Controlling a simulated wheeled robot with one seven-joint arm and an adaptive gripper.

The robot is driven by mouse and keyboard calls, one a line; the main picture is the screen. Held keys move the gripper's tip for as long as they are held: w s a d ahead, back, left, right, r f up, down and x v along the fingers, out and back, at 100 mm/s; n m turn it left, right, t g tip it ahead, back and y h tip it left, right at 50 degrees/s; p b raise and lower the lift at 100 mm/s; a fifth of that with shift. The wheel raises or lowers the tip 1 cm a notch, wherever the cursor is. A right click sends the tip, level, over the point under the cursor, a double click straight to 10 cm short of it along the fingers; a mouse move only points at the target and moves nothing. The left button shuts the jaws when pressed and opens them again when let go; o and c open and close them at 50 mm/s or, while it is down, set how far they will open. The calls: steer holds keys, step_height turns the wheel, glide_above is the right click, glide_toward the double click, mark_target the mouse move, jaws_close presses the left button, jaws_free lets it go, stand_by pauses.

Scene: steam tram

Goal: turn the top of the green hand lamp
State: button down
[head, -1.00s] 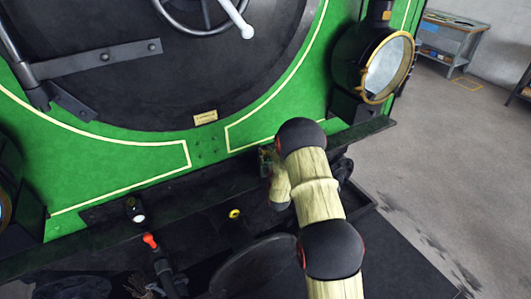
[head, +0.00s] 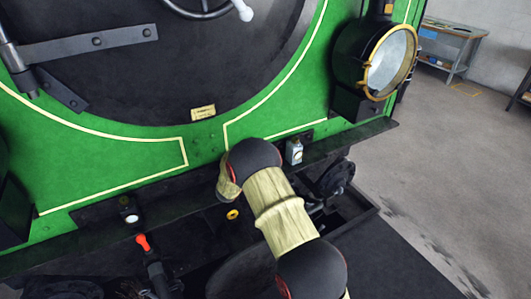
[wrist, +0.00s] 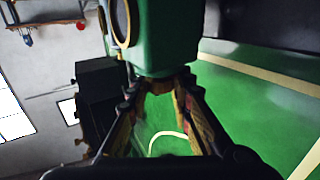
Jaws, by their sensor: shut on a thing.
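The green hand lamp (wrist: 166,38) fills the upper middle of the wrist view. Its round, brass-rimmed lens (wrist: 121,18) faces left there, and its upper part runs out of the picture. My gripper (wrist: 160,82) is closed at the near end of the lamp, one finger on each side. Yellowish metal shows between the fingertips. I cannot tell exactly which part they grip. In the head view my arm hides the lamp and the gripper fingers.
The green engine front (head: 110,165) stands close before my arm. A large headlamp (head: 388,62) is at upper right. A small white bottle-like thing (head: 294,152) stands just right of my arm. A red-tipped fitting (head: 143,243) is at lower left. Open floor lies at right.

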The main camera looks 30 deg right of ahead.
steer(key=shift+m+g+h, duration=0.5)
steer(key=shift+m+g, duration=0.1)
steer(key=shift+g, duration=0.3)
steer(key=c, duration=1.5)
jaws_free()
steer(key=shift+c, duration=0.2)
steer(key=v, duration=1.2)
steer(key=shift+w+r, duration=0.1)
steer(key=shift+r, duration=0.05)
